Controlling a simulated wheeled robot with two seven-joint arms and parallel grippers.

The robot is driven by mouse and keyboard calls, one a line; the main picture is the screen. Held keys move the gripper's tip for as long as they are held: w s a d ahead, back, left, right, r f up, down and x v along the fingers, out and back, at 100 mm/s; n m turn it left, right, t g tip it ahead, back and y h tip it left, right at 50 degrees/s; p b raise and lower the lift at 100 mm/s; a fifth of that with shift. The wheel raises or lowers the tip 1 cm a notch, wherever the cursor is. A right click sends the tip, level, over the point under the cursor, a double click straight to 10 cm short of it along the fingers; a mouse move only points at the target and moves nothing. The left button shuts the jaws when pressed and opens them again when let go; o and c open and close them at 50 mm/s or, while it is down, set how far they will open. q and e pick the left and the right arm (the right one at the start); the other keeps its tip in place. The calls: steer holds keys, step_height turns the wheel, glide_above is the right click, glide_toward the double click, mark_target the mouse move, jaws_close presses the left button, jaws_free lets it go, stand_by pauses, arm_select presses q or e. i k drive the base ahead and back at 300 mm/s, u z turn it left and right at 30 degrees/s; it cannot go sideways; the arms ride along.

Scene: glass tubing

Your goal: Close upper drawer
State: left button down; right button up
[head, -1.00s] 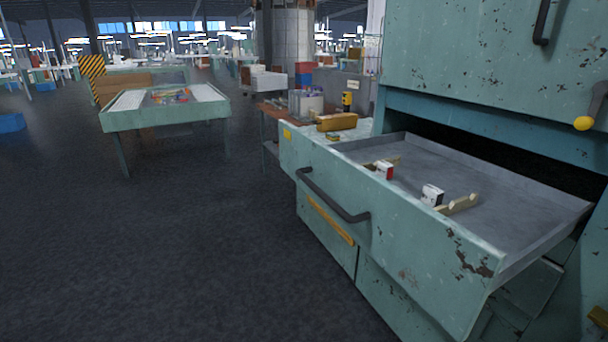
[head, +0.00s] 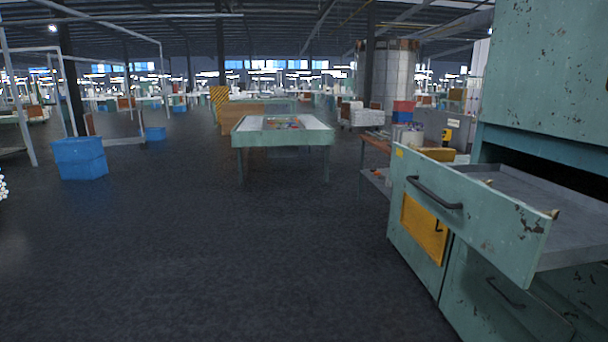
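The upper drawer (head: 480,215) is a pale green, chipped metal drawer of the cabinet (head: 560,75) at the right of the head view. It stands pulled well out, with its grey tray (head: 560,205) exposed. A dark bar handle (head: 434,192) runs across its front. Small pale items lie inside, mostly hidden by the front panel. Neither of my grippers shows in the view.
Below the drawer are a yellow panel (head: 424,228) and a lower drawer front (head: 505,300). A green-sided table (head: 283,135) stands ahead, with a blue bin (head: 79,158) at left. The dark floor (head: 230,250) between is clear.

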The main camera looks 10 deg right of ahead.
mark_target(559, 227)
steer(key=u, duration=0.1)
steer(key=i, duration=1.45)
steer(key=z, duration=0.6)
